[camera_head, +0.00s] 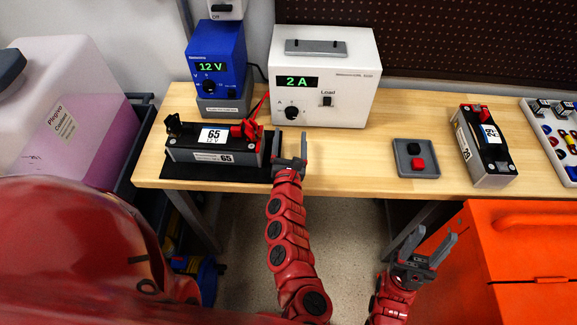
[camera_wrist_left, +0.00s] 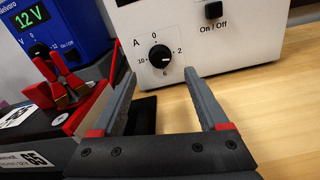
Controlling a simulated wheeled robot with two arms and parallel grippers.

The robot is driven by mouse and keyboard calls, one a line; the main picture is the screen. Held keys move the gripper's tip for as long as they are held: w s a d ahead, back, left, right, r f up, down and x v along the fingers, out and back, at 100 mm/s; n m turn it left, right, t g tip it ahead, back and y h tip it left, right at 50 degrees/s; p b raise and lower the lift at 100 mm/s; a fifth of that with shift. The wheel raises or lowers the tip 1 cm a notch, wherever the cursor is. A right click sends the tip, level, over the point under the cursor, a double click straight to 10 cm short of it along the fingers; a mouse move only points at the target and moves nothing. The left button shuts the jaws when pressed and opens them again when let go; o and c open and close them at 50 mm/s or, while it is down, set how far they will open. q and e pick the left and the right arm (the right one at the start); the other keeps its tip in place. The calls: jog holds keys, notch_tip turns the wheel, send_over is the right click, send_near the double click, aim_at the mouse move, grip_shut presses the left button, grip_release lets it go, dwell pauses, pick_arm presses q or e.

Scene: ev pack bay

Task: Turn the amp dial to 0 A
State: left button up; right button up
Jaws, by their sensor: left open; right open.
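The amp dial (camera_head: 291,112) is a black knob on the front of the white load box (camera_head: 349,98), whose green display reads 2 A. In the left wrist view the dial (camera_wrist_left: 160,56) shows a scale with 0 at the top and 2 at the right; its white mark points toward the right. My left gripper (camera_head: 290,147) is open and empty, in front of and below the dial, apart from it. In the left wrist view its fingers (camera_wrist_left: 159,88) point at the box with the dial between their tips. My right gripper (camera_head: 426,246) is open and empty, low before the bench.
A blue 12 V supply (camera_head: 218,54) stands left of the box. Battery 65 (camera_head: 213,152) with red clamps sits close left of my left gripper. A small tray (camera_head: 417,171) and battery 29 (camera_head: 484,154) lie to the right. An orange cabinet (camera_head: 525,240) stands beside my right gripper.

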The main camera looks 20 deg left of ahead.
pick_arm(q)
jog(key=b+v, duration=0.1)
jog(key=v, duration=0.7)
jog(key=shift+d+b, duration=0.1)
jog(key=shift+b, duration=0.3)
jog(key=shift+s+d+f+b, duration=0.1)
jog(key=shift+s+f+b, duration=0.1)
jog(key=shift+b, duration=0.25)
jog(key=shift+b+v, duration=1.15)
jog(key=shift+b, duration=0.25)
jog(key=shift+r, duration=0.2)
